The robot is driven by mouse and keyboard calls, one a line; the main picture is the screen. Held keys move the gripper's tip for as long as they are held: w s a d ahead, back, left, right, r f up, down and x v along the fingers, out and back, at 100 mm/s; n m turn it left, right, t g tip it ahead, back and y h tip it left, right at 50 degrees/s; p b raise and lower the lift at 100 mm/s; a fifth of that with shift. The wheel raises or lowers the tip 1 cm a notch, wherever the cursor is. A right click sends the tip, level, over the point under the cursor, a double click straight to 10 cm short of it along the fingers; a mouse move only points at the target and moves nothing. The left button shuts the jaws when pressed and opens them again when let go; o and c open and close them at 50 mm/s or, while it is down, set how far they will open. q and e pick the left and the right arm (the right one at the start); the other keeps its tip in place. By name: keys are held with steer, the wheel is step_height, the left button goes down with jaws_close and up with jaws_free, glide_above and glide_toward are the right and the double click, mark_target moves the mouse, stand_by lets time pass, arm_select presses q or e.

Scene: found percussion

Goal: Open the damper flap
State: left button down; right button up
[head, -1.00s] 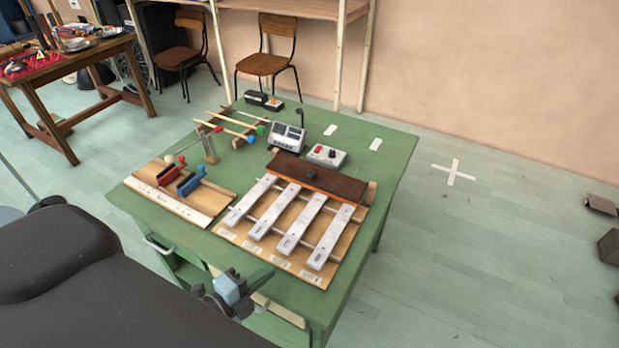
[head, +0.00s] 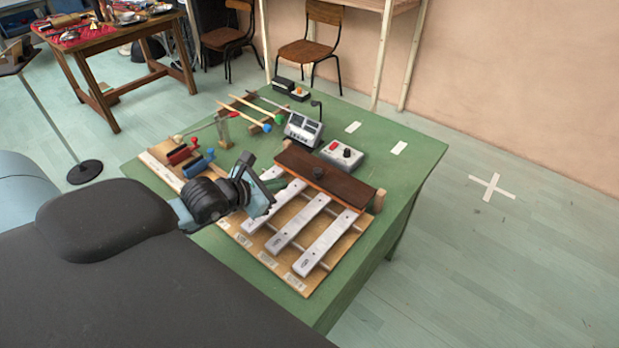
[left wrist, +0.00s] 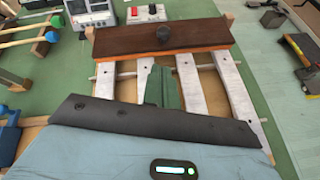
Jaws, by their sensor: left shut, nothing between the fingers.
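The damper flap (head: 325,180) is a dark brown board with a small dark knob (head: 318,173) on top. It lies flat across the far ends of the metal bars (head: 328,240), and its near edge shows orange in the left wrist view (left wrist: 120,42). The knob also shows in the left wrist view (left wrist: 163,34). My left gripper (head: 292,187) is shut and empty, its green fingers above the bars and short of the flap. The fingers show in the left wrist view (left wrist: 162,88), pointing toward the knob. My right gripper is in neither view.
Behind the flap stand a grey device with a display (head: 303,128) and a small box with red and black knobs (head: 342,154). Mallets (head: 245,113) lie at the back left. Red and blue clamps (head: 185,152) stand at the left.

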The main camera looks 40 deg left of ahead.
arm_select(q)
steer(key=shift+a, duration=0.1)
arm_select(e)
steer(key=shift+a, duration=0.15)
arm_select(q)
glide_toward(314, 176)
steer(key=x, duration=0.4)
steer(key=shift+f, duration=0.1)
steer(key=shift+w+d+f, duration=0.2)
steer(key=shift+w, duration=0.25)
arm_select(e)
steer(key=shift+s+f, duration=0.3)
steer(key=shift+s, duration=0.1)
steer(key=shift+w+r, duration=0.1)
arm_select(q)
steer(key=shift+a, duration=0.15)
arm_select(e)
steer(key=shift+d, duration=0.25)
